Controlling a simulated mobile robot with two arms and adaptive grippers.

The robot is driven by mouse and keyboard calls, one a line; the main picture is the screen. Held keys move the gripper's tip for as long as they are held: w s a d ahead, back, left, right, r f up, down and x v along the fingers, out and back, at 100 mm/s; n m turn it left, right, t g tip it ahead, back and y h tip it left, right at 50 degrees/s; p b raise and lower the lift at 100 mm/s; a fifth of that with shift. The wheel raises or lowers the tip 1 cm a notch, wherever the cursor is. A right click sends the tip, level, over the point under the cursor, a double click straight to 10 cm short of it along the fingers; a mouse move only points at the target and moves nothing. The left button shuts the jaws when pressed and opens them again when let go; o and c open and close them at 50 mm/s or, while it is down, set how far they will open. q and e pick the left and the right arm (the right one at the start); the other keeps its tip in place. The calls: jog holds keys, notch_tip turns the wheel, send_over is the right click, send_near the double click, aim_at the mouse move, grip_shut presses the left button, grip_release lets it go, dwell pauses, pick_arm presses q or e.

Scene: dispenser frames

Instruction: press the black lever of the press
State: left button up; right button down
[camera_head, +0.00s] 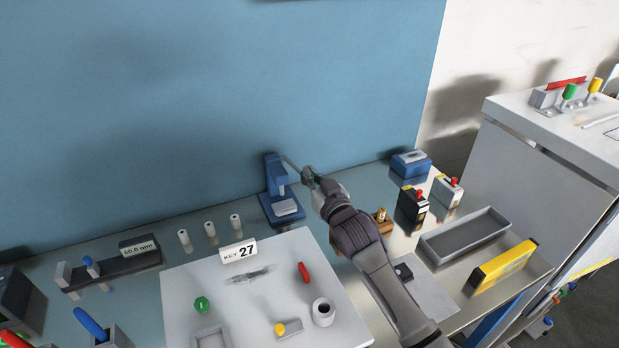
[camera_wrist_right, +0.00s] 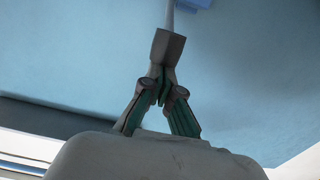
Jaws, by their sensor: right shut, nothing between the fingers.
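The blue press (camera_head: 277,178) stands at the back of the bench against the blue wall, with a pale block (camera_head: 286,207) on its base. Its lever (camera_head: 291,163) sticks out to the right from the top of the press. In the right wrist view the lever's dark end (camera_wrist_right: 168,46) is right at my fingertips, and a corner of the press (camera_wrist_right: 195,3) shows at the top edge. My right gripper (camera_head: 309,174) is shut and empty at the lever's outer end; its green-sided fingers (camera_wrist_right: 161,86) meet there. I cannot tell whether they touch the lever. My left gripper is out of view.
A white board (camera_head: 190,285) with a "KEY 27" sign (camera_head: 239,252) lies in front of the press. Several white cylinders (camera_head: 210,229) stand to the left.

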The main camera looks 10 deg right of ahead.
pick_arm(q)
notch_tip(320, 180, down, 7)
jog(key=b, duration=0.5)
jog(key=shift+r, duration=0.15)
pick_arm(e)
notch_tip(320, 180, down, 10)
jog(key=s, duration=0.1)
jog(key=shift+d+f, duration=0.15)
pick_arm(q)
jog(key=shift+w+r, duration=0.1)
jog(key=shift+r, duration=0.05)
pick_arm(e)
jog(key=shift+s, duration=0.1)
